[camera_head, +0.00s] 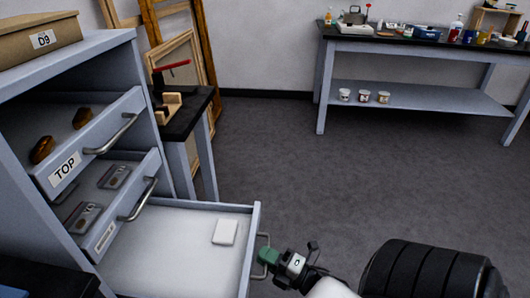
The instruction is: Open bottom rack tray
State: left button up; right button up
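The grey rack (148,95) stands at the left with its trays pulled out by different amounts. The bottom tray (165,245) extends furthest to the right, its white floor exposed with a small white block (225,231) lying on it. My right gripper (267,257) is at the bottom tray's front handle (265,241), its green fingertips closed around the bar. The top tray (95,140), labelled TOP, holds brown pieces. The middle tray (110,205) holds grey cased items. Both are partly out. My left gripper is not in view.
A cardboard box (40,40) marked D9 sits on the rack. A small dark table (190,112) and wooden frames (180,55) stand behind it. A workbench (420,44) with several items is at the back right. The middle floor is clear.

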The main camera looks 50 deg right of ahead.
jog(key=shift+o, duration=0.9)
jog(key=v, duration=1.1)
